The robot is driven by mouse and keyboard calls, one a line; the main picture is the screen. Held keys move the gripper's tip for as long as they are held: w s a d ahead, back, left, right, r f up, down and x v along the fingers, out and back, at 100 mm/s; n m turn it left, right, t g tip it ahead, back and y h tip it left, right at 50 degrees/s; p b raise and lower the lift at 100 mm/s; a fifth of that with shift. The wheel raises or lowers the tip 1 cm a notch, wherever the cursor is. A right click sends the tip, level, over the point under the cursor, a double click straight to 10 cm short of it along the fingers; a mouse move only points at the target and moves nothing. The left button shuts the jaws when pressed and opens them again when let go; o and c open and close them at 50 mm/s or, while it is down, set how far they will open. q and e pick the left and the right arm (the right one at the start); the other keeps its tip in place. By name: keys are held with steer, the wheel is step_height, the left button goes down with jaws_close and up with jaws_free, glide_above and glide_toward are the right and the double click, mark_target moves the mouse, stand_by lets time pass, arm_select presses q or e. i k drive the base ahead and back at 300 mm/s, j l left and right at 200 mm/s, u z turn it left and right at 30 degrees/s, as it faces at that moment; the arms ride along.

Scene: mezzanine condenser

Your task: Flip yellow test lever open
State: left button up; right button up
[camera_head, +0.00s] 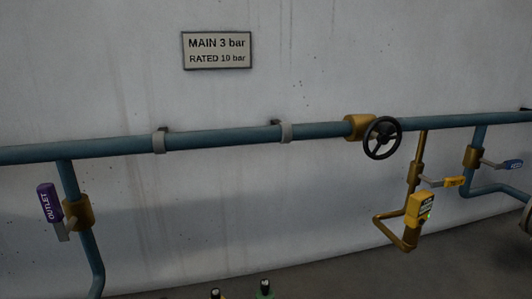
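The yellow test lever (454,182) shows at the right in the head view. It sticks out to the right from a brass valve body (415,172), roughly crosswise to the thin vertical brass pipe (422,147). Its label is too small to read. Below it, a yellow box (421,208) with a small green light sits on the same brass branch.
A blue main pipe (225,138) runs along the wall with a black handwheel (382,138). A blue-handled lever (503,164) is close right of the test lever. A purple OUTLET lever (49,203) is far left.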

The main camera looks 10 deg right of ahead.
mark_target(458, 181)
steer(key=z, duration=1.5)
steer(key=i+l, duration=0.3)
steer(key=l, duration=0.15)
steer(key=i+l, duration=0.25)
steer(key=l, duration=0.15)
steer(key=i+l, duration=0.3)
steer(key=l, duration=0.15)
steer(key=i+l, duration=0.25)
steer(key=l, duration=0.2)
steer(key=i+l, duration=0.3)
steer(key=l, duration=0.1)
